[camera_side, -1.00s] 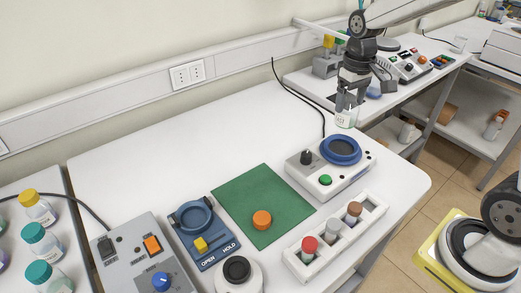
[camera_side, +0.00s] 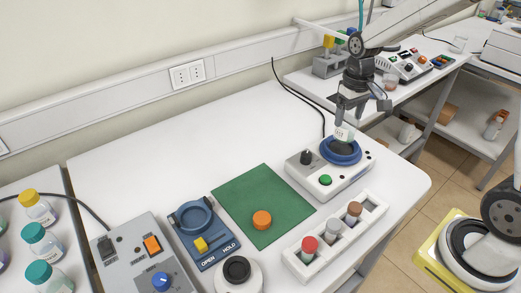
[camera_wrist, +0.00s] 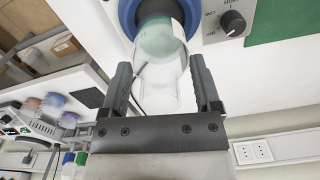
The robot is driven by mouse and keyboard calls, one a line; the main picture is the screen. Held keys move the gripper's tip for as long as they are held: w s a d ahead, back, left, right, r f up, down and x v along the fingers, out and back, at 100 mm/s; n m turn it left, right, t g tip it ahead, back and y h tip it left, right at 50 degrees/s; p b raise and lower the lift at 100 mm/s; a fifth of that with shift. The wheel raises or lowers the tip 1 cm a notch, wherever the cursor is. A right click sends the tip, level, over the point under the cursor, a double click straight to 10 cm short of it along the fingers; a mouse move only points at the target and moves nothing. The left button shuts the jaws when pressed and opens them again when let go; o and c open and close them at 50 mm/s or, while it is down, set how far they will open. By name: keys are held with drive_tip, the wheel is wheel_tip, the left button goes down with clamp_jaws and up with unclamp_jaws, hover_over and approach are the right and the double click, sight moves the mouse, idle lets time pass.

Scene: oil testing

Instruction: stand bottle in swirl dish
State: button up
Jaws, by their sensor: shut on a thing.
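The clear bottle (camera_side: 342,134) with a pale label is held by my gripper (camera_side: 346,120) at the blue swirl dish (camera_side: 341,160). The dish sits on top of a white unit. In the wrist view the glass bottle (camera_wrist: 158,88) is between the two dark fingers, with pale green liquid towards its far end. That end overlaps the blue dish rim (camera_wrist: 127,18) there. I cannot tell whether the bottle's base touches the dish floor or is just above it. The bottle leans slightly in the side view.
The white unit has a black knob (camera_side: 306,157) and a green button (camera_side: 325,180). A white rack (camera_side: 310,258) with several vials stands in front. A green mat (camera_side: 250,192) carries an orange cap (camera_side: 262,220). The white table's back left is clear.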

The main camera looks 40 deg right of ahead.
sight(347, 126)
drive_tip(key=shift+f, duration=1.8)
drive_tip(key=shift+f, duration=0.1)
drive_tip(key=o, duration=1.2)
wheel_tip(347, 126, up, 12)
drive_tip(key=shift+r, duration=0.1)
drive_tip(key=s+a+f+t, duration=0.1)
drive_tip(key=s+a+f, duration=0.1)
drive_tip(key=s+f, duration=0.1)
drive_tip(key=s+a+f+n, duration=0.1)
drive_tip(key=s+a+f, duration=0.2)
drive_tip(key=f, duration=0.2)
drive_tip(key=s+a+f+t, duration=0.1)
drive_tip(key=s+a+f, duration=0.2)
drive_tip(key=f, duration=0.1)
drive_tip(key=shift+s+f+n+t, duration=0.2)
drive_tip(key=shift+f+n+t, duration=0.1)
drive_tip(key=shift+f+n, duration=0.1)
